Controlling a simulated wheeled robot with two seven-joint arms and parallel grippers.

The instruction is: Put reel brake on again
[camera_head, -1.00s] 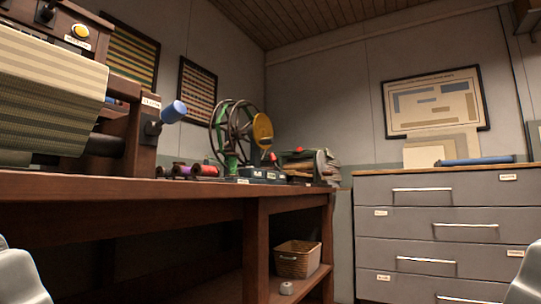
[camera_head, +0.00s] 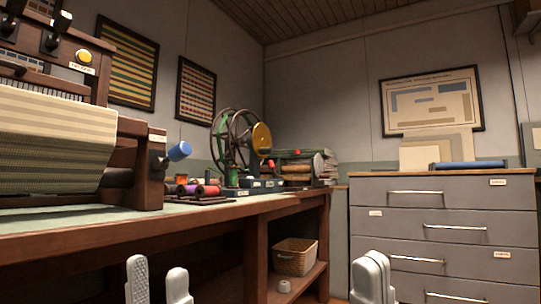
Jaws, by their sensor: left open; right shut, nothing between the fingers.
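A reel machine with large dark spoked wheels (camera_head: 236,140) and a yellow disc (camera_head: 261,136) stands towards the far end of the workbench (camera_head: 220,212). A small red part shows beside the disc; I cannot tell which part is the reel brake. A loom with striped cloth (camera_head: 50,150) and a blue-knobbed handle (camera_head: 179,151) stands on the left of the bench. My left gripper (camera_head: 157,284) is open and empty at the bottom, in front of the bench. My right gripper (camera_head: 372,278) is shut and empty, in front of the drawers. Both are well apart from the reel machine.
Several coloured spools (camera_head: 207,191) lie on the bench before the reel machine. A stack (camera_head: 307,168) stands to its right. A wicker basket (camera_head: 295,256) sits on the lower shelf. A grey drawer cabinet (camera_head: 430,208) stands at right. The air above the bench front is free.

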